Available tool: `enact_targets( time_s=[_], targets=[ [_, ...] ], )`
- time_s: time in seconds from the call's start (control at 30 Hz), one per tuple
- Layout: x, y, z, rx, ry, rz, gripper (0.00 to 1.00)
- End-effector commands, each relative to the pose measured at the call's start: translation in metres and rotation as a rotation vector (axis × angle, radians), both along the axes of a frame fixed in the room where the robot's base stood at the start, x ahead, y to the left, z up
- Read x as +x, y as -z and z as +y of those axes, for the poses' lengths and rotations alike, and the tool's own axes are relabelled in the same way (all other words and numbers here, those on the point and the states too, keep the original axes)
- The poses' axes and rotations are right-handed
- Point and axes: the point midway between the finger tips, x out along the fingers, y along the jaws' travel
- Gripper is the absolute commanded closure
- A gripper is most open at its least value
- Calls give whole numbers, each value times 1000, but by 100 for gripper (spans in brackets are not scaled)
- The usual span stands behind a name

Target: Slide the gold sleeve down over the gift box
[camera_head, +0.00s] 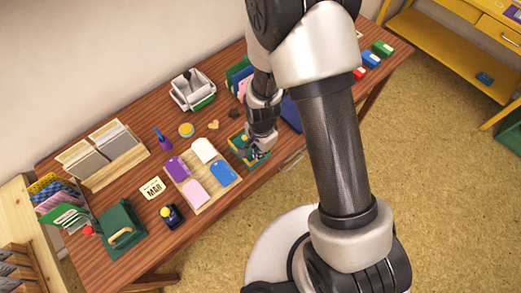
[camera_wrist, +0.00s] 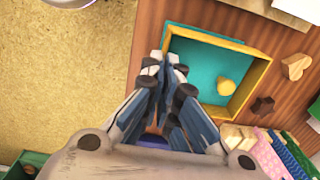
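The gold sleeve (camera_wrist: 255,82) is a square, open frame in the wrist view. Teal surfaces, apparently the gift box (camera_wrist: 200,62), show inside its walls, with a small yellow piece (camera_wrist: 226,87) there. The sleeve (camera_head: 236,137) and teal box also show in the head view, partly behind my gripper (camera_head: 256,152). In the wrist view my gripper (camera_wrist: 166,66) has its fingertips close together, one each side of the sleeve's left wall, and looks shut on it. The fingers hide the lower left corner. I cannot tell how far down the sleeve sits over the box.
A wooden tray (camera_head: 211,207) with coloured pads lies left of the sleeve in the head view. A heart-shaped wooden piece (camera_wrist: 295,66) and a dark piece (camera_wrist: 262,106) lie beside it in the wrist view. Upright coloured cards (camera_wrist: 270,155) stand close by. The table's front edge is near.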

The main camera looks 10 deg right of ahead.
Motion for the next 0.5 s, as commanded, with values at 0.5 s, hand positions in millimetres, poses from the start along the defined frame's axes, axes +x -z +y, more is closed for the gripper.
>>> enact_targets(
  time_s=[0.5],
  targets=[
    [0, 8, 0, 0, 0, 0, 100]
  ],
)
